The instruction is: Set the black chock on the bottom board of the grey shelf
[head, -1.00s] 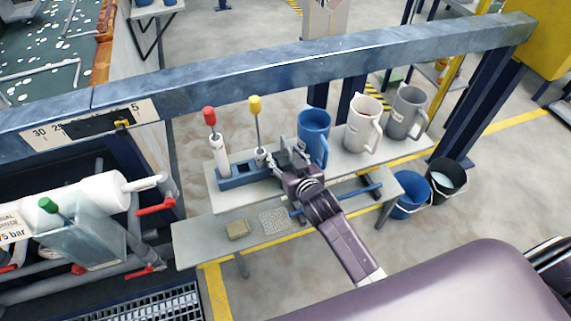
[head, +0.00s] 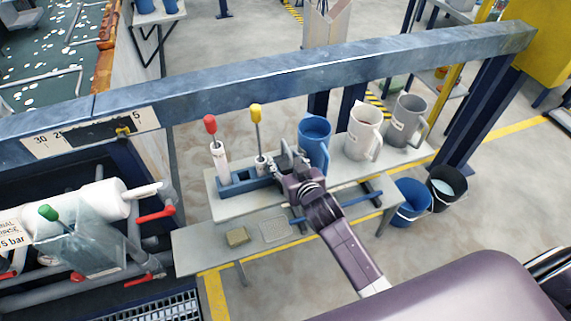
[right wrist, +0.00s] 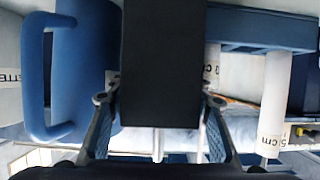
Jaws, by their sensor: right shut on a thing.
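My right gripper (head: 287,160) reaches over the upper board of a grey two-level stand, between the yellow-handled tool and the blue mug. In the right wrist view it is shut on the black chock (right wrist: 162,65), a dark block between its two fingers. In the head view I cannot make out the chock behind the gripper. The stand, which may be the grey shelf, has an upper board (head: 340,180) and a lower board (head: 195,250) that sticks out in front and to the left. My left gripper is not in view.
A blue mug (head: 315,140), white jug (head: 362,132) and grey jug (head: 407,122) stand right of the gripper. A blue holder (head: 240,183) is at left.

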